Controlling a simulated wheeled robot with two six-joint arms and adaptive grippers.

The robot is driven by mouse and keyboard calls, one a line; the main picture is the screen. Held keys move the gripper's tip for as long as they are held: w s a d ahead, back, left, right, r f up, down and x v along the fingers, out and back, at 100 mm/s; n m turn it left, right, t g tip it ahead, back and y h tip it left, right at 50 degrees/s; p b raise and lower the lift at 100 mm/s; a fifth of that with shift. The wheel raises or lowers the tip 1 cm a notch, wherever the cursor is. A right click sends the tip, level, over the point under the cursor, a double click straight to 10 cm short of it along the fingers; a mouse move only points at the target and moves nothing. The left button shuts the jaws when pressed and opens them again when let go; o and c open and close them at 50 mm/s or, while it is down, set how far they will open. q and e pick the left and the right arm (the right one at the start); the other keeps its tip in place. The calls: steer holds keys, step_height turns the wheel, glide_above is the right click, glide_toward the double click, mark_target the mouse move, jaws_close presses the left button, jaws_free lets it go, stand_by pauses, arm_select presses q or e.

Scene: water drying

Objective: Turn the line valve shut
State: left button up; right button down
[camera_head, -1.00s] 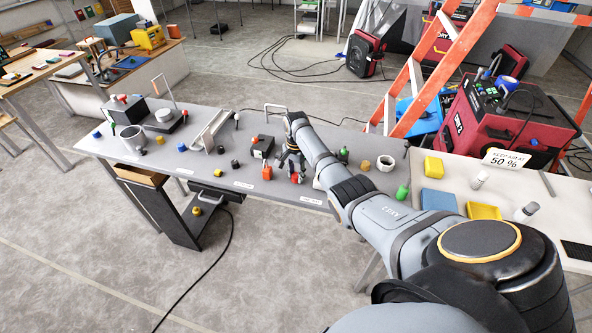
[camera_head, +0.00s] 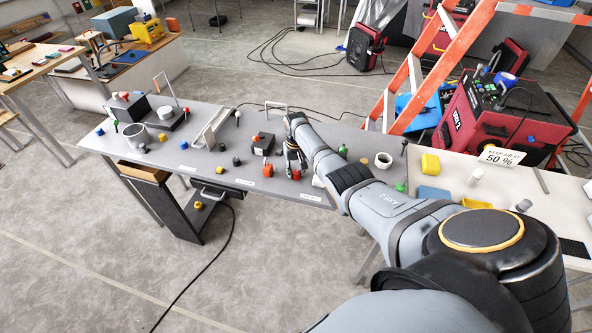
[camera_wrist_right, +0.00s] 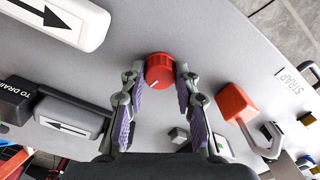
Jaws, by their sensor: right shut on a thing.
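A round red knob (camera_wrist_right: 158,70) with a white line on its face stands on the grey panel in the right wrist view. I take it to be the line valve's knob. My right gripper (camera_wrist_right: 159,88) is shut on it, with one purple-padded finger on each side. My left gripper is not in view.
On the grey table (camera_head: 150,177), an orange-red padlock (camera_wrist_right: 235,103) lies right of the knob in the wrist view. A white arrow block (camera_wrist_right: 62,20) and a grey arrow block (camera_wrist_right: 70,126) by a "TO DRAIN" label lie left. A white mug (camera_head: 384,160) stands near my forearm.

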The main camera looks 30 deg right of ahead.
mark_target(296, 172)
steer(key=shift+n, duration=1.4)
steer(key=c, duration=1)
jaws_free()
step_height(296, 172, up, 12)
steer(key=shift+r, duration=0.1)
